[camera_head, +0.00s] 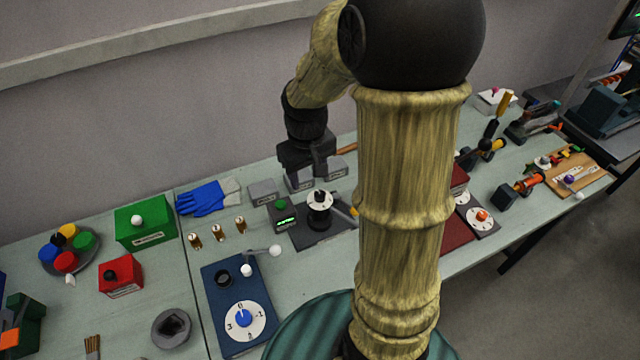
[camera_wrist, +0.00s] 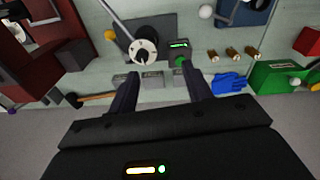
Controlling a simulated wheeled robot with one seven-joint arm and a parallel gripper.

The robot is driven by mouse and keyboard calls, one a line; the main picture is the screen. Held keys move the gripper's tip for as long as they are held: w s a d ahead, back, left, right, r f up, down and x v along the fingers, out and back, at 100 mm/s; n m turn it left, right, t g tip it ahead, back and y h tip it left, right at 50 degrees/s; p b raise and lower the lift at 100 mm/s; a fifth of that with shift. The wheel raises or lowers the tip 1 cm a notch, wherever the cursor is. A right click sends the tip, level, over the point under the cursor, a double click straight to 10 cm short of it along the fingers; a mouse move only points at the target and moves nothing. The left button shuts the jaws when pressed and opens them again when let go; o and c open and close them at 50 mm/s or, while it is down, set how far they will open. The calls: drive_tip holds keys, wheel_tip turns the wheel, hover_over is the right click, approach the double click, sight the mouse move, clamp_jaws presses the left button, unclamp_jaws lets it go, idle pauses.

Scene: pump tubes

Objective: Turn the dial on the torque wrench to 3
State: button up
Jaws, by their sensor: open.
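A round white dial (camera_head: 320,199) with a dark centre stands on a dark plate (camera_head: 315,236) in the middle of the table. The wrist view shows this dial (camera_wrist: 145,50) with a long thin grey rod (camera_wrist: 118,20) running from it to the upper left. This looks like the torque wrench; its numbers are too small to read. In the head view, my arm may hide the rod. My gripper (camera_head: 308,172) is above and behind the dial, pointing down. In the wrist view my gripper (camera_wrist: 160,78) has its fingers apart and empty, with the dial beyond the tips.
A green-lit box (camera_head: 282,216) stands just left of the dial. A blue panel (camera_head: 218,300) carries a numbered dial with a blue knob (camera_head: 243,318). Small grey boxes (camera_head: 263,191) stand behind.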

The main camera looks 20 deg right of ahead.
wheel_tip(320, 180, up, 3)
drive_tip(key=g+p, duration=0.1)
drive_tip(key=p, duration=0.1)
hover_over(320, 193)
drive_tip(key=shift+s+a+n, duration=0.1)
drive_tip(key=shift+a+n, duration=0.05)
drive_tip(key=shift+n, duration=0.15)
drive_tip(key=shift+f, duration=0.15)
wheel_tip(320, 193, down, 17)
drive_tip(key=shift+f+p, duration=0.15)
drive_tip(key=shift+p, duration=1)
drive_tip(key=c, duration=1)
